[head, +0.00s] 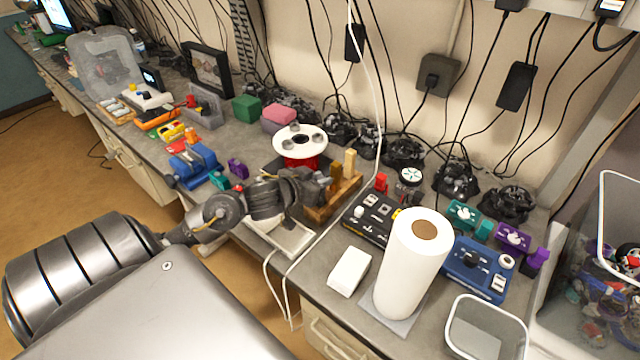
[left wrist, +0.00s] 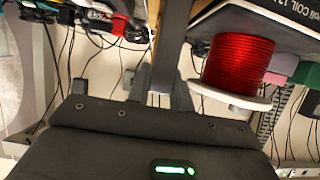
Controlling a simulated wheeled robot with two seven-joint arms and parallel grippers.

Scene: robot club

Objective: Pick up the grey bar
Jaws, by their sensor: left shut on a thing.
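My left gripper (head: 318,186) is at the wooden stand (head: 345,196) on the bench. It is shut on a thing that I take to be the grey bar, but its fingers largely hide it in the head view. In the left wrist view, the gripper (left wrist: 160,84) has its fingers close together around a narrow greyish piece. I cannot tell whether the bar is still touching the stand. Light wooden pieces (head: 349,162) stand upright in the stand beside the fingers. My right gripper is not in view.
A spool with a white flange (head: 300,139) and red winding (left wrist: 238,66) stands close behind the gripper. A white tray (head: 291,238) lies in front. To the right are a black switch panel (head: 371,222), a paper roll (head: 411,265) and a white box (head: 349,270). A white cable hangs nearby.

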